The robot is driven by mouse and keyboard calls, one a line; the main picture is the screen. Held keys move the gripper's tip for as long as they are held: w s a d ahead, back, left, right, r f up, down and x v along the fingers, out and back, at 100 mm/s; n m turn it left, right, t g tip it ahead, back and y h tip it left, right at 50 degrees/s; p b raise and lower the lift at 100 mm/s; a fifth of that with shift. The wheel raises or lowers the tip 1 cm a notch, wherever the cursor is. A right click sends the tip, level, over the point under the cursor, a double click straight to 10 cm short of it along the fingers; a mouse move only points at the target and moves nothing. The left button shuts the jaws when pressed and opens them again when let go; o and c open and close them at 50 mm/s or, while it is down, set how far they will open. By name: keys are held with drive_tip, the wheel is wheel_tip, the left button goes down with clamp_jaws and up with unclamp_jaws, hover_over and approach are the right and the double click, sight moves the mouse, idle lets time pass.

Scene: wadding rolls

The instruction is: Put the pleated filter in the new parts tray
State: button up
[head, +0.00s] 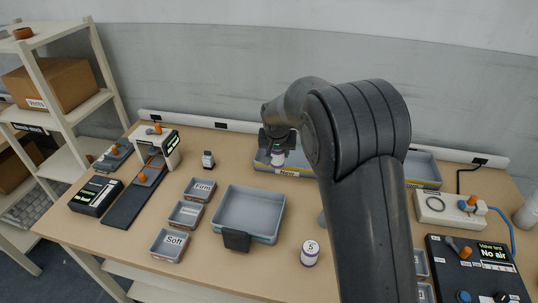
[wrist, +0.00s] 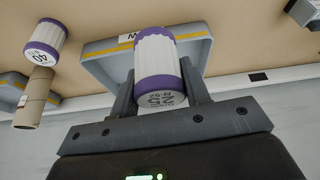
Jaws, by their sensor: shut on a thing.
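My gripper (head: 277,143) is shut on the pleated filter (wrist: 156,60), a white ribbed cylinder with purple end bands and "25" printed on its end. The fingers grip its sides in the wrist view. In the head view the filter (head: 278,158) hangs just over a grey tray with a yellow stripe and a "New" label (head: 287,174). The tray (wrist: 98,47) also shows behind the filter in the wrist view. I cannot tell whether the filter touches the tray. My arm hides the tray's right part in the head view.
A similar filter marked "40" (wrist: 43,42) and a brown tube (wrist: 35,97) show in the wrist view. An empty grey bin (head: 250,208) and a canister marked "5" (head: 310,252) stand in front. Small labelled trays (head: 187,213) lie left. A valve test box (head: 477,268) is at right.

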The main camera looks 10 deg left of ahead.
drive_tip(key=w+d+r, duration=0.1)
drive_tip(key=w+d, duration=0.6)
drive_tip(key=d, duration=0.6)
hover_over(288, 163)
drive_tip(key=s, duration=0.2)
drive_tip(key=f, duration=0.7)
drive_tip(key=shift+d, duration=0.2)
drive_tip(key=shift+f, duration=2)
drive_tip(key=shift+f, duration=0.1)
drive_tip(key=o, duration=1)
